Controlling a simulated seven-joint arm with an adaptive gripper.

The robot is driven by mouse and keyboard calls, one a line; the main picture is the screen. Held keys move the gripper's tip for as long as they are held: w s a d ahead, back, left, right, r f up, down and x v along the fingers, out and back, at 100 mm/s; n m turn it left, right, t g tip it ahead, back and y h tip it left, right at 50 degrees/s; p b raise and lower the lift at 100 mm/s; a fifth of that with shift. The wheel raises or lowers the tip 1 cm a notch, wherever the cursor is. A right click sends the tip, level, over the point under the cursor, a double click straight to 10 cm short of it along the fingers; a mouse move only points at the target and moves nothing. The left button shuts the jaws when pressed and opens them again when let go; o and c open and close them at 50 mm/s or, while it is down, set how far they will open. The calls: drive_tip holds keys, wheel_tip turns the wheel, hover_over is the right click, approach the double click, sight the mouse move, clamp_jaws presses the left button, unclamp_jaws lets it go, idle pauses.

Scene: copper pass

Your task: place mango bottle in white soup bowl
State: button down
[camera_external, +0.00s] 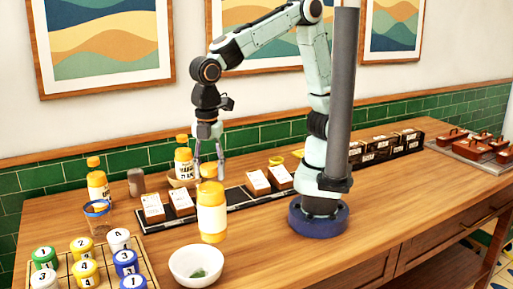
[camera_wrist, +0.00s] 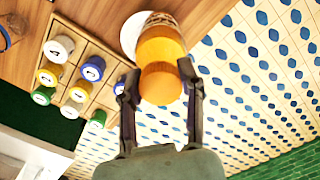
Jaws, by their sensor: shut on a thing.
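The mango bottle (camera_external: 212,215), orange-yellow with a pale label and yellow cap, is upright in my gripper (camera_external: 209,166). My gripper is shut on its upper part. In the wrist view the bottle (camera_wrist: 160,50) sits between both fingers of my gripper (camera_wrist: 158,78). The white soup bowl (camera_external: 188,268) stands on the table at the front, with something small and green inside. The bottle's base appears just above and behind the bowl's far rim in the external view; whether it is over the bowl is unclear. In the wrist view the bottle partly hides the bowl (camera_wrist: 129,36).
Left of the bowl is a wooden tray (camera_external: 152,262) with several numbered jars. Two similar bottles stand further back, one at left (camera_external: 97,187) and one behind my gripper (camera_external: 183,160). The table right of the bowl is clear.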

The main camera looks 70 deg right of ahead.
drive_tip(key=w+a+f, duration=0.3)
drive_tip(key=a+f, duration=0.1)
drive_tip(key=f, duration=0.5)
drive_tip(key=c, duration=0.7)
unclamp_jaws()
drive_tip(key=shift+f, duration=0.1)
